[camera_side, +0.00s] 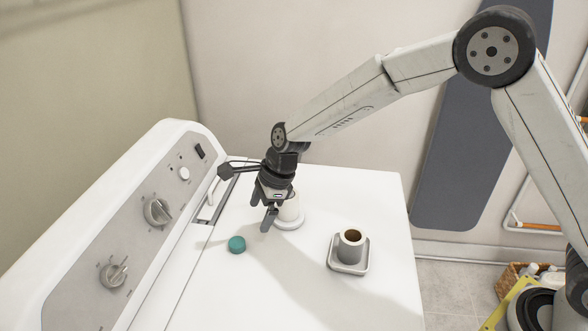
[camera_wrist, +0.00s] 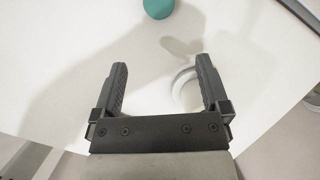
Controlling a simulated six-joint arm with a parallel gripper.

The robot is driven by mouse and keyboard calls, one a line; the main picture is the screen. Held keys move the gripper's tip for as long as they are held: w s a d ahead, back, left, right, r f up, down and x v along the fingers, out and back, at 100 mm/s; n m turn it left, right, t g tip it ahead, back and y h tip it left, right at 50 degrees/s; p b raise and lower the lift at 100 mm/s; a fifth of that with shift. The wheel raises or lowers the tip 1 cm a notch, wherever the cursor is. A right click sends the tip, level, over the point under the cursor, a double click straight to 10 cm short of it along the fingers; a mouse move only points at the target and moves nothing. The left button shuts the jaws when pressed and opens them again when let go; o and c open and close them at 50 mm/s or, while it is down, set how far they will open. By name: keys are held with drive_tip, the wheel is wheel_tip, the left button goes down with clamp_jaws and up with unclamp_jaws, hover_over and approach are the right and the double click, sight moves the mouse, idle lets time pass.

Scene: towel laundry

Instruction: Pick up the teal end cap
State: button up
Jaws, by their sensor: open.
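The teal end cap (camera_side: 237,244) is a small round disc lying on the white top of the machine, close to the control panel. In the wrist view the cap (camera_wrist: 158,8) is cut off by the top edge, beyond my fingertips and near the middle. My gripper (camera_side: 262,214) is above the surface, up and to the right of the cap in the side view, apart from it.
A white cylinder on a round base (camera_side: 289,222) stands just behind my gripper, partly hidden by it. A grey cup with a brown inside sits on a square tray (camera_side: 335,266) to the right. The control panel (camera_side: 137,240) with knobs rises at the left. The front surface is clear.

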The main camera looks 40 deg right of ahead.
sight(238, 241)
drive_tip(key=shift+m, duration=0.8)
drive_tip(key=shift+w+a+f, duration=0.35)
drive_tip(key=shift+a+f, duration=0.4)
drive_tip(key=shift+a, duration=0.05)
drive_tip(key=shift+w+a+f, duration=0.3)
drive_tip(key=shift+a+f, duration=0.45)
drive_tip(key=shift+a, duration=0.05)
drive_tip(key=shift+x, duration=2.6)
drive_tip(key=shift+r, duration=0.1)
clamp_jaws()
drive_tip(key=shift+r, duration=0.1)
